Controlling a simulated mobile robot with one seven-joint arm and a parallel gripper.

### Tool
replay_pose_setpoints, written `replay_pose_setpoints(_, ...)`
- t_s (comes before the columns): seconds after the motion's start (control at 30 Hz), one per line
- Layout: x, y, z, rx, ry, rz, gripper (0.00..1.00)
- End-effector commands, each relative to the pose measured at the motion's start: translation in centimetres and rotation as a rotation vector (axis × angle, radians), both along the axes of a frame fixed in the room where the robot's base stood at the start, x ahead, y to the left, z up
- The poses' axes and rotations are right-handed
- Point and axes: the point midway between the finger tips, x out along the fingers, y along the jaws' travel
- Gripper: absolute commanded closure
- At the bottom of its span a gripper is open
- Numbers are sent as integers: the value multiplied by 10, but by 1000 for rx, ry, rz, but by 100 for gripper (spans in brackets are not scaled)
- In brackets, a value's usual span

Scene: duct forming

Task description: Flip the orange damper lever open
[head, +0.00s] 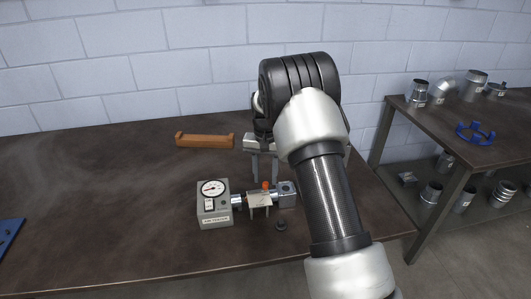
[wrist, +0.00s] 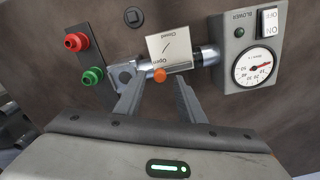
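The orange damper lever (head: 265,185) stands up from the short metal duct, behind a pale label plate (head: 259,200). In the wrist view its orange end (wrist: 160,76) shows beside the plate's edge (wrist: 168,46) that reads "Open"; "Closed" is at the far edge. I cannot tell the lever's exact angle. My gripper (wrist: 159,84) is open, its two fingers apart on either side of the lever in the picture. I cannot tell whether they touch it. In the head view my gripper (head: 264,178) points down just behind the lever, partly hidden by my arm.
The blower box (head: 214,208) with a gauge and switch stands at the duct's left end. Red (wrist: 76,42) and green (wrist: 92,76) fittings sit beside the other end. A small black part (head: 281,224) lies in front.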

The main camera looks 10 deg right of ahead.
Motion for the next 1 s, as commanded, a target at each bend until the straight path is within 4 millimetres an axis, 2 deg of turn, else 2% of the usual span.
replay_pose_setpoints(0.3, 1, 0, 78, -1, -7, 1, 64)
replay_pose_setpoints(0.53, 1, 0, 128, 0, -6, 1, 64)
replay_pose_setpoints(0.73, 1, 0, 152, 0, -3, 1, 64)
replay_pose_setpoints(1.0, 0, 0, 158, -1, -2, 1, 64)
